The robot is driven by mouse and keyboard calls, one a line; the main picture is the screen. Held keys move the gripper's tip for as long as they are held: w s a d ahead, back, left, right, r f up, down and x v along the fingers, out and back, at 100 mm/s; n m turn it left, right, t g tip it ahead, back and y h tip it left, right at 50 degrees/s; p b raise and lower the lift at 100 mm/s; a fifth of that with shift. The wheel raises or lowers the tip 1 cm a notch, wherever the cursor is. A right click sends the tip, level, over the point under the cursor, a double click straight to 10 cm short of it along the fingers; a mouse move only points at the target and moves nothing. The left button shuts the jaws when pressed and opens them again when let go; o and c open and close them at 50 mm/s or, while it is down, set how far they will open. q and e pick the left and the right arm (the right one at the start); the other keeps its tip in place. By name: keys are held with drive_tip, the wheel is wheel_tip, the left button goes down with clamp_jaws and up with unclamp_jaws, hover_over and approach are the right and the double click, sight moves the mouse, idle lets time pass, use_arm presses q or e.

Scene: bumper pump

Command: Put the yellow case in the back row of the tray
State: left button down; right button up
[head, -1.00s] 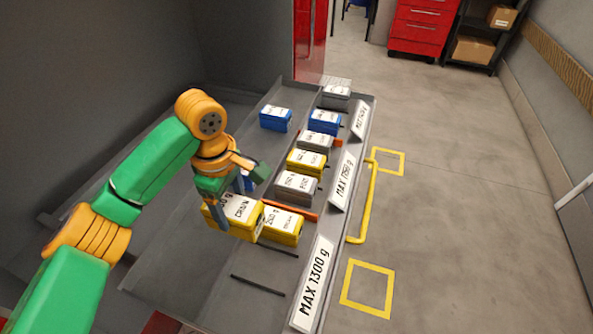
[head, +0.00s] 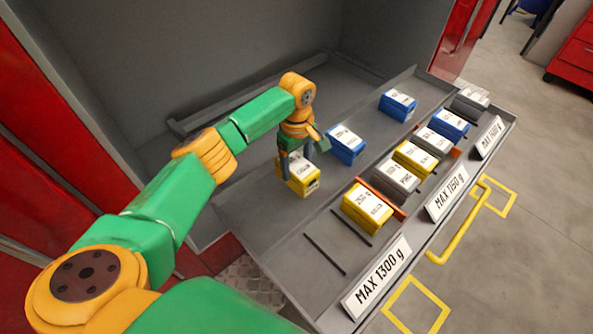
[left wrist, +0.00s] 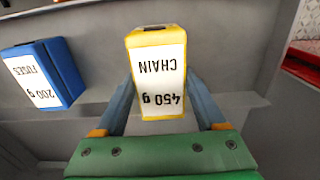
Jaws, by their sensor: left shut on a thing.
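My left gripper (head: 298,166) points down and is shut on a yellow case (head: 300,180) with a white top label. In the left wrist view the case (left wrist: 158,80) reads "CHAIN 450 g" and sits between the two grey-blue fingers. It is over the back row of the tray (head: 250,215), left of a blue case (head: 347,144). I cannot tell whether its bottom touches the tray floor. Another blue case (head: 398,105) stands farther along the back row. In the left wrist view a blue case (left wrist: 43,75) reads "FUSES 200 g", apart from the held case. My right gripper is out of view.
The front row holds a yellow case (head: 367,207), an orange divider (head: 381,198), and several grey, yellow and blue cases. Weight signs, one reading "MAX 1300 g" (head: 377,277), line the front edge. The back row's near-left floor is clear. A yellow handle (head: 460,226) runs along the front.

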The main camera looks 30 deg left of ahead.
sight(296, 163)
use_arm(q)
wheel_tip(296, 163, down, 3)
drive_tip(key=shift+r, duration=0.1)
drive_tip(key=shift+a+f, duration=0.1)
drive_tip(key=shift+f, duration=0.1)
drive_tip(key=shift+f, duration=0.1)
unclamp_jaws()
drive_tip(key=shift+r, duration=0.3)
wheel_tip(296, 163, up, 11)
drive_tip(key=shift+r, duration=0.35)
drive_tip(key=shift+r, duration=0.1)
